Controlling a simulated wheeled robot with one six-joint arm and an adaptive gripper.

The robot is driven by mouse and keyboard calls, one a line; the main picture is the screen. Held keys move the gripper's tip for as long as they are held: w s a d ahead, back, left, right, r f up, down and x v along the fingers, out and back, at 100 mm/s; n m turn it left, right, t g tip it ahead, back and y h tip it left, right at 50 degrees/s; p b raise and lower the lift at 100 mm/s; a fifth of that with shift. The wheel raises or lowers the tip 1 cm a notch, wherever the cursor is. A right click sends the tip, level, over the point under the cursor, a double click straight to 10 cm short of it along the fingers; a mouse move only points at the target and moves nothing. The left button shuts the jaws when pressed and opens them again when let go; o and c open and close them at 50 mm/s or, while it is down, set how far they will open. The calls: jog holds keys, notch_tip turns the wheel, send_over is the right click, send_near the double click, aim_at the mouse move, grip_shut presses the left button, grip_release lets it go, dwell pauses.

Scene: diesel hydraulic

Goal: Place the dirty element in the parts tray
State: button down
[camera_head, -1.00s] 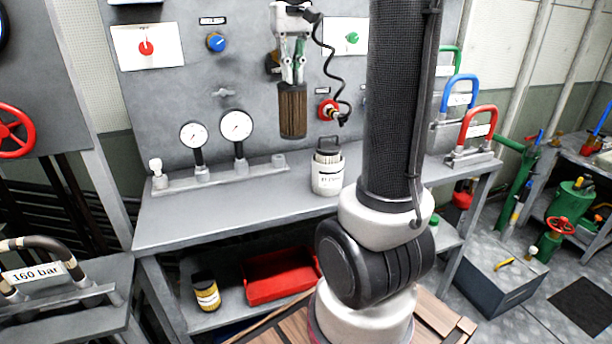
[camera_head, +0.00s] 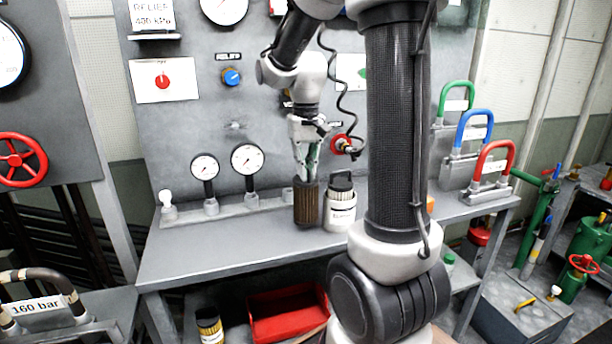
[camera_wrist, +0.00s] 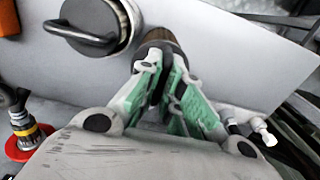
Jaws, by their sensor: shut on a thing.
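The dirty element is a brown ribbed cylinder (camera_head: 307,205), upright in front of the bench's back panel, just left of a white canister. My gripper (camera_head: 307,176) is above it, pointing down and shut on its top. I cannot tell whether its bottom touches the bench top. In the wrist view my green-padded fingers (camera_wrist: 166,88) hide most of the element (camera_wrist: 160,36); only its brown edge shows beyond them. The parts tray seems to be the red open tray (camera_head: 288,325) on the lower shelf, cut off by the bottom of the head view.
The white canister (camera_head: 341,212) with a dark handled lid stands close by; it also shows in the wrist view (camera_wrist: 92,22). Two gauges (camera_head: 246,159) stand to the left. A yellow-labelled jar (camera_head: 210,328) is beside the tray. The bench top's front left (camera_head: 215,245) is clear.

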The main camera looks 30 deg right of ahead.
jog(key=shift+f, duration=1.1)
jog(key=c, duration=1.6)
grip_release()
